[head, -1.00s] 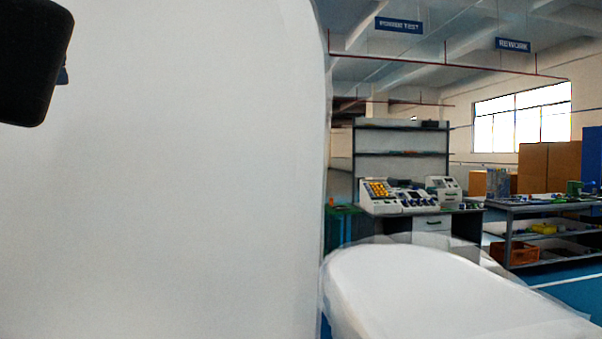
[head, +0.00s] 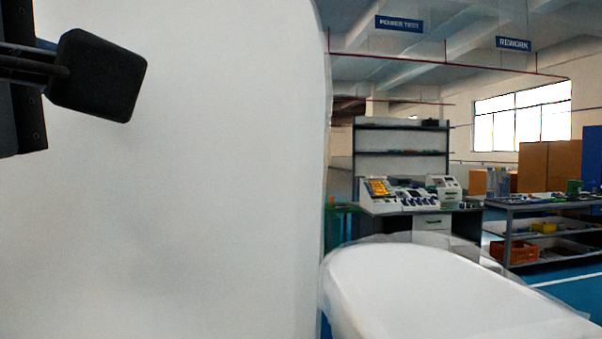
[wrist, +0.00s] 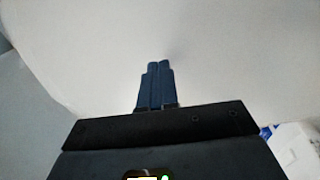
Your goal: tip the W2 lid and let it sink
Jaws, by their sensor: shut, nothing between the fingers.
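A large smooth white upright panel (head: 200,200), which looks like the raised W2 lid, fills the left half of the head view. No label shows on it. A pale surface (wrist: 230,60) also fills most of the wrist view. My gripper (wrist: 158,66) shows there with its two dark blue fingers together, shut and empty, pointing at that surface. I cannot tell whether the tips touch it.
A white rounded form (head: 430,290) with a translucent edge lies at the lower right. Beyond it stand a workbench (head: 405,205) with test devices and a grey shelf cart (head: 540,207) with an orange crate (head: 513,252). Blue floor shows at the right.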

